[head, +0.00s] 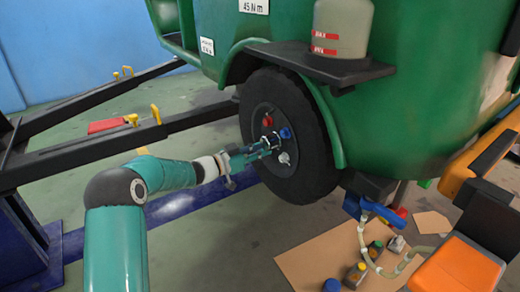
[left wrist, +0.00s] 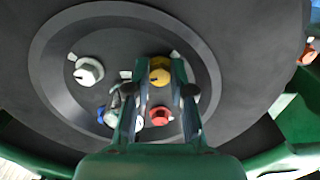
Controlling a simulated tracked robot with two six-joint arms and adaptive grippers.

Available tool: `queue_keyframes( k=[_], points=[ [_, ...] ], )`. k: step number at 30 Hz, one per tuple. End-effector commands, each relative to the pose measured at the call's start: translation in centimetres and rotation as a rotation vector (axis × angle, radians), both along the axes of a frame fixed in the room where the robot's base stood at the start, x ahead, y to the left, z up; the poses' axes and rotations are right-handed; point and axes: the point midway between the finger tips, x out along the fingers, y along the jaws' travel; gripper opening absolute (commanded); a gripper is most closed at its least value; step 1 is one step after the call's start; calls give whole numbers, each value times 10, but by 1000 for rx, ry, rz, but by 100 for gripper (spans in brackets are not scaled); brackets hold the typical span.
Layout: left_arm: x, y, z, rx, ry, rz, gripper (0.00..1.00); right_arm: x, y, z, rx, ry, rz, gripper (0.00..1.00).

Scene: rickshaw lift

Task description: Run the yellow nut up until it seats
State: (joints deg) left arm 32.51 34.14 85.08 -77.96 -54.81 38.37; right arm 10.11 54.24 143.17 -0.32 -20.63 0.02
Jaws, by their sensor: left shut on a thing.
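The yellow nut (left wrist: 160,72) sits on the dark wheel hub between my left fingertips in the left wrist view. My left gripper (left wrist: 162,78) is shut on it. In the head view my left gripper (head: 272,143) reaches the hub of the wheel (head: 310,165) from the left, and the fingers hide the yellow nut. A red nut (head: 268,121), a blue nut (head: 285,133) and a white nut (head: 284,157) are on the same hub. Whether the yellow nut touches the hub face cannot be told. My right gripper is not in view.
The green rickshaw body (head: 430,110) rises above the wheel, with a grey bottle (head: 342,28) on a dark shelf. Dark shafts (head: 90,150) extend left. A cardboard sheet (head: 310,262) with bottles lies at lower right, near an orange seat (head: 455,272).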

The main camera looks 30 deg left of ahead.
Motion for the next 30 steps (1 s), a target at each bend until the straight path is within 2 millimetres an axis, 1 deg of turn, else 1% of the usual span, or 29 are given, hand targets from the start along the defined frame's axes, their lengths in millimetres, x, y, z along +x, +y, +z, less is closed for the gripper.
queue_keyframes(
  k=[5,11,20,30],
  points=[
    [1,0,0,42,-18,2,0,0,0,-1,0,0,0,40],
    [1,0,0,153,-64,1,0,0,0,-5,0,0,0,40],
    [2,0,-1,402,-167,-2,0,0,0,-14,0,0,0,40],
    [3,1,0,701,-291,-1,0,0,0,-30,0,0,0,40]
  ],
)
